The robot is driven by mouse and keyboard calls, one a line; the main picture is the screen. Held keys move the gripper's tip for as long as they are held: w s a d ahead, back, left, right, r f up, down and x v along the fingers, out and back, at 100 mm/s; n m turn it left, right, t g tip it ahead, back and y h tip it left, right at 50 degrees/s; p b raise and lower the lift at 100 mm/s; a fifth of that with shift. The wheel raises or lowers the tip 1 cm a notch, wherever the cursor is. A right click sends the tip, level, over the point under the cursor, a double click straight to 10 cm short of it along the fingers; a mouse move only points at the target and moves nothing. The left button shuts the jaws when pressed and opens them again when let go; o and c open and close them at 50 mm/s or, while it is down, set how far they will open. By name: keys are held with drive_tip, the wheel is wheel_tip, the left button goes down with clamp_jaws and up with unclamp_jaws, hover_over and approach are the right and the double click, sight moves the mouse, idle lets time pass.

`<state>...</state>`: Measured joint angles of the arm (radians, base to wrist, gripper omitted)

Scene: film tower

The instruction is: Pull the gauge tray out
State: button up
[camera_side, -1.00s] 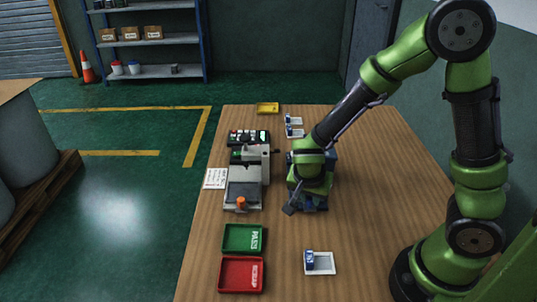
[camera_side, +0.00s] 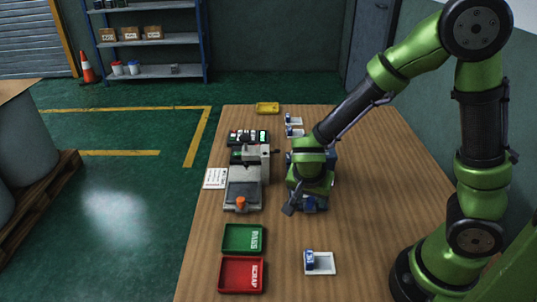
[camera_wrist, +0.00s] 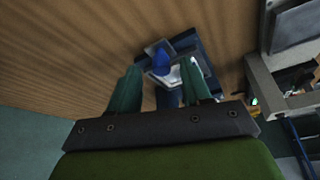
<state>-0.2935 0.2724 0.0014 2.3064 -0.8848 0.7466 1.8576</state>
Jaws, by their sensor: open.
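The gauge (camera_side: 247,158) is a grey and white machine left of the table's middle in the side view. Its flat grey tray (camera_side: 236,190) lies at its near end, with an orange knob (camera_side: 241,203) at the front. In the wrist view a grey plate of the machine (camera_wrist: 297,22) shows at the top right. My gripper (camera_wrist: 160,68) is open, to the right of the gauge and apart from it. Below its spread fingers is a dark blue holder (camera_wrist: 205,62) with a blue and white piece (camera_wrist: 162,60); the side view mostly hides this.
A green PASS tray (camera_side: 233,231) and a red SCRAP tray (camera_side: 231,276) lie at the near left. A white piece with a blue block (camera_side: 321,264) lies at the near right. Similar pieces (camera_side: 293,120) and a yellow tray (camera_side: 267,108) are at the back. A paper card (camera_side: 215,178) lies left of the gauge.

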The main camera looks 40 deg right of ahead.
drive_tip(key=v, duration=1.5)
drive_tip(key=shift+a+r, duration=0.2)
drive_tip(key=shift+a, duration=0.05)
drive_tip(key=shift+s, duration=0.15)
drive_tip(key=s+d+r+n+t+y, duration=0.4)
drive_tip(key=s+r+n+t+y, duration=0.1)
drive_tip(key=n, duration=0.4)
drive_tip(key=shift+s+r+n+t+y, duration=0.3)
drive_tip(key=shift+y, duration=0.2)
